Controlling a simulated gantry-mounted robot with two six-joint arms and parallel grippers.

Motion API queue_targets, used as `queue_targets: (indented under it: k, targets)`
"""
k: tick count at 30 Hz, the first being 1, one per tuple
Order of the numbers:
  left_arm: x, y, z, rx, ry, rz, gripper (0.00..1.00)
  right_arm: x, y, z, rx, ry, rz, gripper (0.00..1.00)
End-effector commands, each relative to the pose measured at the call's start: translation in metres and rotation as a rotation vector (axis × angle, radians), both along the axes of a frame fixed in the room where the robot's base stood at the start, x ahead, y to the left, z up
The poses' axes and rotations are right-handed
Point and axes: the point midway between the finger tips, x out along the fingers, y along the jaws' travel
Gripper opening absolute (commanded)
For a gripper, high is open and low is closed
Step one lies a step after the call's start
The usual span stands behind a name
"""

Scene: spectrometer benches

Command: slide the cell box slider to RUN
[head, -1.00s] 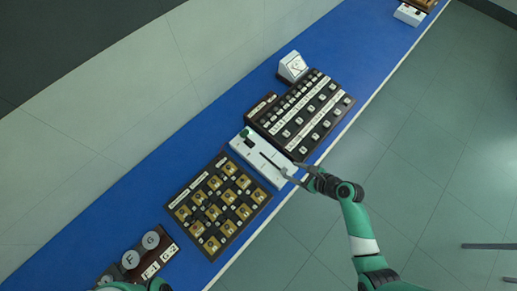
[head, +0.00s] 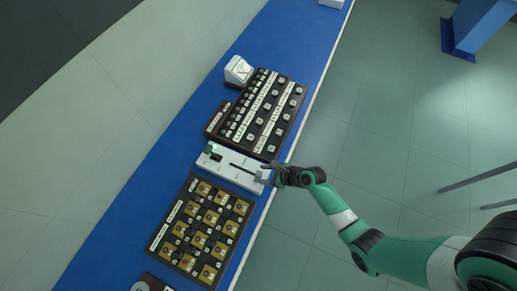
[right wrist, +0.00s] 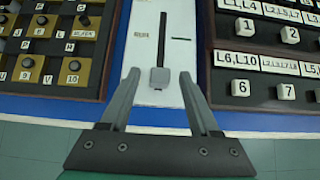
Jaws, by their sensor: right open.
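My right gripper (head: 266,177) is open at the near end of the box. In the right wrist view its fingers (right wrist: 159,77) stand either side of the slider, with gaps showing. I cannot read a RUN label. My left gripper is out of view.
A dark panel with brass squares and knobs (head: 200,232) lies on one side of the box, and a dark panel with white labels and knobs (head: 262,112) on the other. A white meter (head: 238,70) stands beyond. The blue bench (head: 140,185) is clear behind the box.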

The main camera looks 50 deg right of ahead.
Motion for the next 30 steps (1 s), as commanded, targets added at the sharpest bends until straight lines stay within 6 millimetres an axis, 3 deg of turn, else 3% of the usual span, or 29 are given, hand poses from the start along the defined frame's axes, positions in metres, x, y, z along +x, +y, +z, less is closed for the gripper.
queue_targets:
  k: [5,14,24,30]
  targets:
    - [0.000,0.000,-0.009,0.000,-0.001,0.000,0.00,0.015,0.004,-0.016,-0.001,0.000,-0.001,0.62]
    - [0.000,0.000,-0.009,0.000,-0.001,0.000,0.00,0.017,0.004,-0.017,-0.001,0.000,-0.001,0.62]
    - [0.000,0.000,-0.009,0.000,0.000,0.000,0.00,0.017,0.004,-0.017,-0.001,0.000,-0.001,0.01]
    - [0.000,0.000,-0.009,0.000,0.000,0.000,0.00,0.017,0.004,-0.017,-0.001,0.000,-0.001,0.00]
